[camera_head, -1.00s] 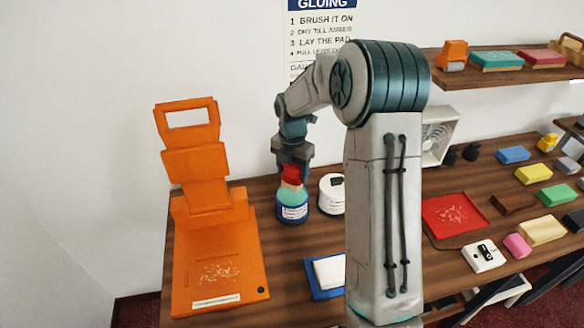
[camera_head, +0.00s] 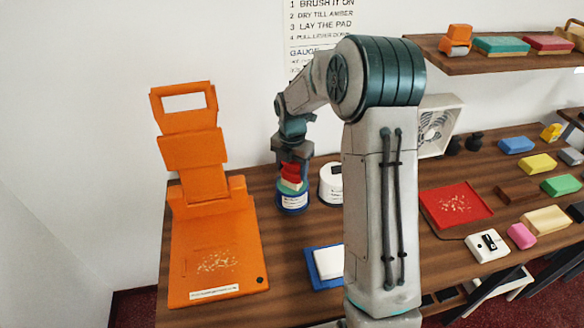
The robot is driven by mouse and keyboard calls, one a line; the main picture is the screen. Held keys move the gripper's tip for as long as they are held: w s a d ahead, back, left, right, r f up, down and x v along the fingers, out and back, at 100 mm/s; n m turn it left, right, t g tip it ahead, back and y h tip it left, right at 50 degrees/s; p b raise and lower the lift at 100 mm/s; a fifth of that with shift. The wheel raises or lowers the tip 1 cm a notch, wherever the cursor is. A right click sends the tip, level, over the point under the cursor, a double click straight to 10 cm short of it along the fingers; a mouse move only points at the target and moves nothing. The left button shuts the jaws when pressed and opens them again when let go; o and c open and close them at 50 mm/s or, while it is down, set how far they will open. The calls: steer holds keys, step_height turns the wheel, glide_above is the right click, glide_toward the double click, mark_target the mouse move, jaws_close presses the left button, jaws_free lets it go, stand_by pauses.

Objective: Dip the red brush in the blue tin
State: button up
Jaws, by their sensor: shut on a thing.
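My gripper (camera_head: 292,162) points down over the blue tin and is shut on the red brush (camera_head: 290,173). The brush is upright, with its red part showing between and below the jaws. Its lower end is at the tin's open top, over a pale green surface; whether the bristles are inside or just above it I cannot tell. The blue tin (camera_head: 292,204) stands on the wooden counter, with a blue wall and a pale label.
A white tin (camera_head: 329,188) stands just right of the blue tin. An orange press (camera_head: 215,240) stands left. A white block (camera_head: 328,263) lies on a blue plate (camera_head: 314,272) in front. A red tray (camera_head: 478,208) and several coloured blocks are right of my arm.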

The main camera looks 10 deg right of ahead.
steer(key=shift+f+b, duration=0.3)
steer(key=shift+f, duration=0.3)
stand_by(1.3)
steer(key=shift+r+p, duration=2.7)
steer(key=shift+r, duration=0.95)
steer(key=shift+f, duration=0.15)
